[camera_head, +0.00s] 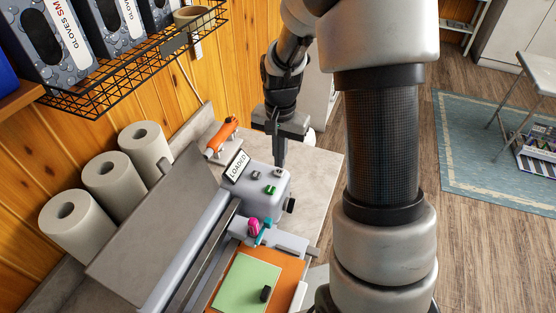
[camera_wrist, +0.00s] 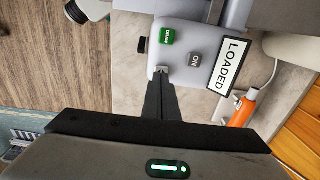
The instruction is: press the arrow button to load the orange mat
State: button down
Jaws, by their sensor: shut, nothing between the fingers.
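The cutting machine's grey control box (camera_head: 262,188) carries a green button (camera_head: 271,190), a grey ON button (camera_head: 255,173) and a third button (camera_head: 276,175). My gripper (camera_head: 280,166) is shut and empty, pointing down with its fingertips at this third button. In the wrist view my fingertips (camera_wrist: 161,72) cover most of the third button, so its marking and any contact cannot be told. The green button (camera_wrist: 167,37) and ON button (camera_wrist: 194,60) stay clear there. A sign (camera_wrist: 229,66) reads LOADED. The orange mat (camera_head: 290,269) lies at the machine's front with a green sheet (camera_head: 247,283) on it.
An orange-handled tool (camera_head: 222,136) lies behind the box. Several white paper rolls (camera_head: 110,176) stand along the wooden wall at left. A wire shelf (camera_head: 130,60) with glove boxes hangs above them. Pink and teal parts (camera_head: 255,228) sit on the machine's carriage.

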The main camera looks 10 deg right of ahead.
aim_at(280, 171)
notch_tip(280, 171, up, 10)
jog(key=shift+w+r+b, duration=0.15)
jog(key=shift+r+b, duration=0.1)
jog(key=shift+b, duration=0.2)
jog(key=s+r+n+t, duration=0.2)
jog(key=s+r, duration=0.3)
jog(key=s, duration=0.4)
jog(key=s+r+n+t, duration=0.3)
jog(key=s+r+n, duration=0.2)
jog(key=s, duration=0.5)
jog(key=shift+s+a+r+t, duration=0.2)
jog(key=shift+a+r+t, duration=0.1)
jog(key=shift+r, duration=0.4)
